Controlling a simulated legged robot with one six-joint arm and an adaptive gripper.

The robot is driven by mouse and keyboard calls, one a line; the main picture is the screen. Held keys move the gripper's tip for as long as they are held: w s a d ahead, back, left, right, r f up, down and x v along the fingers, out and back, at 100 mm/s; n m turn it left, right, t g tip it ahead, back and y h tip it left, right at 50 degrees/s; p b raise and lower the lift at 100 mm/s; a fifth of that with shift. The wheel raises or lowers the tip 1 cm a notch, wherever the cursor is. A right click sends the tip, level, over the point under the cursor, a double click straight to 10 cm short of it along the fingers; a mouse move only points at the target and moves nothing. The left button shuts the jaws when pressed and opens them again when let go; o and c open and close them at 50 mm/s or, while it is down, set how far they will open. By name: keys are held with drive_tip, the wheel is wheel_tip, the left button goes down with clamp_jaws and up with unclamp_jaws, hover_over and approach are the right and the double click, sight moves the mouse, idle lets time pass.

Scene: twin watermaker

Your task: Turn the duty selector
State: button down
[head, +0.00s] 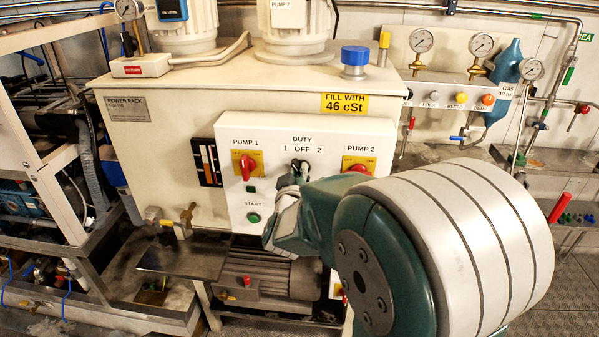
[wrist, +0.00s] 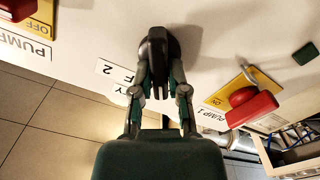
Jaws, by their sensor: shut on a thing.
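The duty selector is a black knob (wrist: 155,48) on the white control panel (head: 232,140), under the "DUTY 1 OFF 2" label (head: 302,148). In the head view the knob (head: 299,166) shows just above my gripper (head: 292,185), which partly covers it. In the wrist view my gripper (wrist: 159,85) has its two fingers closed on either side of the knob's near end. The wrist view shows the panel upside down. The knob's exact pointing direction is hard to tell.
Red rotary handles on yellow plates for Pump 1 (head: 246,167) and Pump 2 (head: 358,168) flank the selector. A green start button (head: 254,218) sits below left. A dark flat plate (head: 183,256) juts out lower left. Gauges (head: 421,40) and valves stand at the right.

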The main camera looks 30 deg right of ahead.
drive_tip(key=shift+w+a+n, duration=0.15)
drive_tip(key=shift+n, duration=1.05)
drive_tip(key=c, duration=0.6)
unclamp_jaws()
drive_tip(key=shift+w+f, duration=0.1)
drive_tip(key=shift+c, duration=0.2)
drive_tip(key=v, duration=0.7)
drive_tip(key=shift+a, duration=0.2)
